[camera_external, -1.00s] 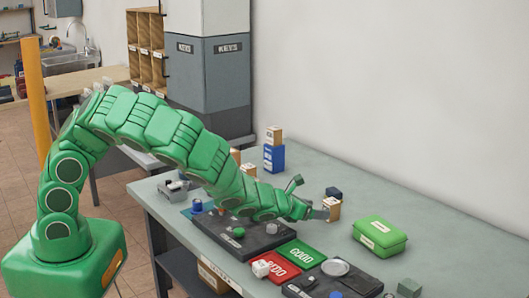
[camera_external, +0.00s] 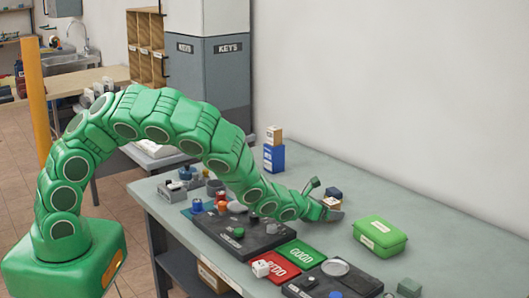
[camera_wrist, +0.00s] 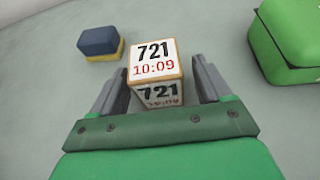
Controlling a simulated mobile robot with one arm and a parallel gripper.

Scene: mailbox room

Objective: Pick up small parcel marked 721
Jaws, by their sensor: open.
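The small parcel marked 721 (camera_wrist: 155,62) is a light brown box with white labels reading "721" and "10:09". It sits on the grey table and also shows at the gripper's tip in the external view (camera_external: 332,202). My gripper (camera_wrist: 160,82) is open, with one grey finger on each side of the parcel's near part. A gap shows on the right side; whether the left finger touches it I cannot tell. In the external view my gripper (camera_external: 325,203) reaches down to the parcel from the left.
A dark blue and yellow block (camera_wrist: 101,43) lies beyond the parcel to the left. A green case (camera_external: 380,235) stands to the right. Red REDO (camera_external: 275,266) and green GOOD (camera_external: 300,254) mats lie nearer. A blue box (camera_external: 274,158) stands behind.

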